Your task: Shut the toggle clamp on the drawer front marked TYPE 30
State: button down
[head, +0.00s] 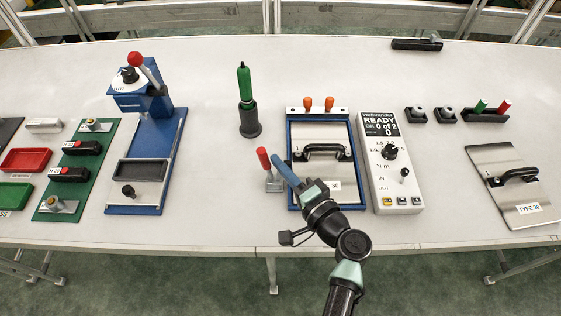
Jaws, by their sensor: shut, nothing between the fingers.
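The drawer front (322,135) marked TYPE 30 is a silver plate with a black handle, lying in a blue frame (351,160). My gripper covers part of its label (334,185), where "30" shows. The toggle clamp (263,158) stands at the frame's left, with a red grip raised nearly upright over a small grey base (273,184). My gripper (280,166) is shut and empty, its blue fingers just right of the red grip. I cannot tell whether they touch it. The clamp's parts behind the fingers are hidden.
A control box (391,170) reading READY stands right of the frame. A green-handled tool (245,95) stands behind the clamp. Another plate (520,205), marked TYPE 20, lies far right.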

jog(key=shift+a, duration=0.1)
dwell(0.3)
jog(key=shift+a+r, duration=0.1)
jog(key=shift+a, duration=0.1)
